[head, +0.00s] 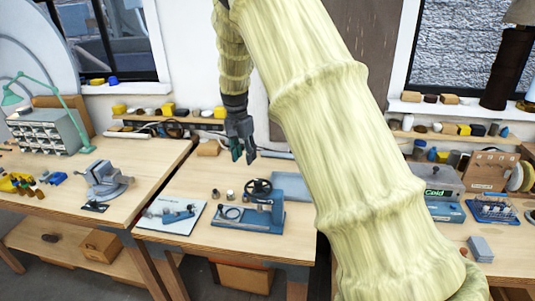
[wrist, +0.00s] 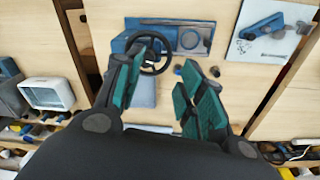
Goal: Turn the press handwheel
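The press (head: 262,213) is blue and stands on the middle workbench, with a flat blue base. Its handwheel (head: 258,187) is black, round and spoked, and sits at the top of the press. My gripper (head: 243,155) hangs above and behind the handwheel, apart from it. In the wrist view my gripper (wrist: 163,82) has its two green-padded fingers spread with nothing between them. The handwheel (wrist: 170,60) shows there beyond the fingertips, partly hidden behind the left finger. The press (wrist: 196,40) lies beyond it at the top.
A pale sheet with blue parts (head: 172,215) lies left of the press. Small metal pieces (head: 223,194) stand close behind the press, and a blue-grey tray (head: 291,186) lies behind it. A vise (head: 104,181) stands on the left bench. My arm hides the bench's right part.

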